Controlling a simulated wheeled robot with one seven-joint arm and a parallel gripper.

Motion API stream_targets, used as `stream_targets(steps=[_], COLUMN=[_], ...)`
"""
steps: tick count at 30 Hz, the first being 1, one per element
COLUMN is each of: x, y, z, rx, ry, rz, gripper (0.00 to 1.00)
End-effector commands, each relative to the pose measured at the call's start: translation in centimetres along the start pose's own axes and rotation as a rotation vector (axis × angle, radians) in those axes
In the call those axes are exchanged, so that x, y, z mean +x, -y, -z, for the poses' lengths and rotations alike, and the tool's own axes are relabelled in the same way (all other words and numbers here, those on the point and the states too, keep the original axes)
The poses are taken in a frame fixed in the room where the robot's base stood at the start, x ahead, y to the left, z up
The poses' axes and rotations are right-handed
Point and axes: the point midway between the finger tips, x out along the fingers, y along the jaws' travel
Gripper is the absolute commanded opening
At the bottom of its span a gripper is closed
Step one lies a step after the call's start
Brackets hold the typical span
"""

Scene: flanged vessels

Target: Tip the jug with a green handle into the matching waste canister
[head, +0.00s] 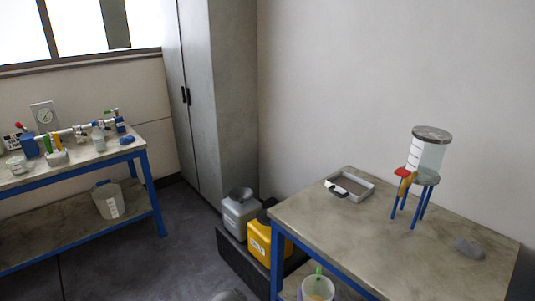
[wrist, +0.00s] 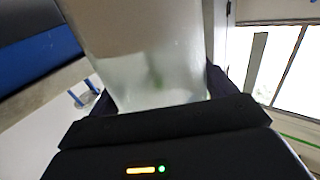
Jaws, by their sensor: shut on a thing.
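The jug with a green handle (head: 317,289) shows at the bottom of the head view, by the front edge of the right table, partly cut off by the frame. It is whitish and looks upright, with something yellowish inside. In the wrist view my gripper (wrist: 160,88) is shut on a translucent jug (wrist: 150,60), with a blurred green patch showing through its wall. The yellow one is partly hidden by the table. Their labels are unreadable.
The right table (head: 330,235) carries a tray (head: 349,187), a clear vessel on blue legs (head: 428,160) and a grey lump (head: 469,248). Another jug (head: 108,200) stands on the left bench's lower shelf. Floor between bench and canisters is clear.

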Motion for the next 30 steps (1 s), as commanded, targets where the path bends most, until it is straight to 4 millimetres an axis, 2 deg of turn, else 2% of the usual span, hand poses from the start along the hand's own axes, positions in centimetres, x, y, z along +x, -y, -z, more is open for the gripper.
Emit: stream_targets(steps=[5,12,14,30], x=[-0.3,-3.7,-4.2,-4.4], y=[-0.1,-0.2,-0.2,-0.4], z=[-0.5,-4.8,-5.3,-5.4], rx=[-0.001,0.000,0.000,-0.001], ry=[0.000,0.003,0.000,-0.003], rz=[-0.001,-0.001,-0.002,-0.007], gripper=[0.52,0.52,0.52,0.52])
